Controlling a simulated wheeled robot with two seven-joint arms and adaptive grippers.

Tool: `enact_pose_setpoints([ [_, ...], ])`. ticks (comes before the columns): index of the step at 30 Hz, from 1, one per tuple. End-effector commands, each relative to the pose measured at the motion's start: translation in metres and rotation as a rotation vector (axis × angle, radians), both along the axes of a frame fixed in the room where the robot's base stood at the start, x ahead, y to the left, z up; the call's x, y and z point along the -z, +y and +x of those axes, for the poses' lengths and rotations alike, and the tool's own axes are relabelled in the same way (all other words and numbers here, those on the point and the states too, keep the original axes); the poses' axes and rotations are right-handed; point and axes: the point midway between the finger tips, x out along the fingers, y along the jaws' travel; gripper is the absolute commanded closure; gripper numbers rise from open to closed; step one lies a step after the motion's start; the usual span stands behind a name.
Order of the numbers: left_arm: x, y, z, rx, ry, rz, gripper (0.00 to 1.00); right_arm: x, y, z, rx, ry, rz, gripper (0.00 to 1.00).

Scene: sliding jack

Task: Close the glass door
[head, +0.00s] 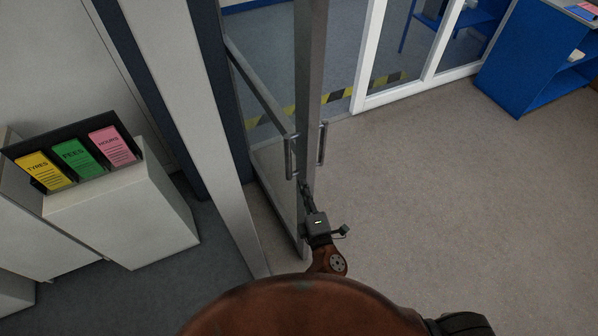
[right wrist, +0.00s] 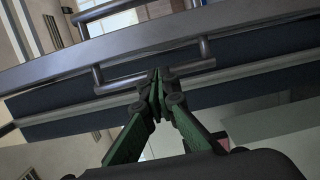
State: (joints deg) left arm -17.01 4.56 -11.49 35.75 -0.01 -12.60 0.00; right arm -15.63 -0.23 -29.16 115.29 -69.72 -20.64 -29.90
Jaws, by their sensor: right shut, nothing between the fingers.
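The glass door (head: 310,90) stands open in the head view, its grey frame seen nearly edge-on. It has a bar handle on each face, one on the left (head: 290,158) and one on the right (head: 322,143). My right gripper (head: 304,187) is shut and empty, just below the handles and close to the door's edge. In the right wrist view its green-sided fingers (right wrist: 157,82) meet at a bar handle (right wrist: 150,77) on the grey door frame. I cannot tell whether they touch it. My left gripper is out of view.
A white-framed glass partition (head: 368,60) stands beyond, with yellow-black tape on the floor by it. A blue shelf unit (head: 525,65) is at the upper right. A white cabinet (head: 125,215) with a leaflet holder (head: 75,158) stands at left. The floor at right (head: 450,190) is clear.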

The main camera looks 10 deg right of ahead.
Motion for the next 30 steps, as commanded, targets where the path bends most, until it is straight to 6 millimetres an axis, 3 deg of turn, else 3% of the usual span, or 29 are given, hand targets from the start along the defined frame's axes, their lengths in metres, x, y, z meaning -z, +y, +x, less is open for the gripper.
enact_pose_setpoints([
  [15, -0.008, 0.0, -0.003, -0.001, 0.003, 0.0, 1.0, 0.001, 0.006, 0.082, -0.001, 0.002, 0.002, 1.0],
  [21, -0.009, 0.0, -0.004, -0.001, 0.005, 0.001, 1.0, 0.001, 0.006, 0.094, 0.0, 0.003, 0.003, 1.0],
  [30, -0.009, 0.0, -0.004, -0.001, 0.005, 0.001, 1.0, 0.001, 0.006, 0.095, 0.0, 0.004, 0.004, 1.0],
])
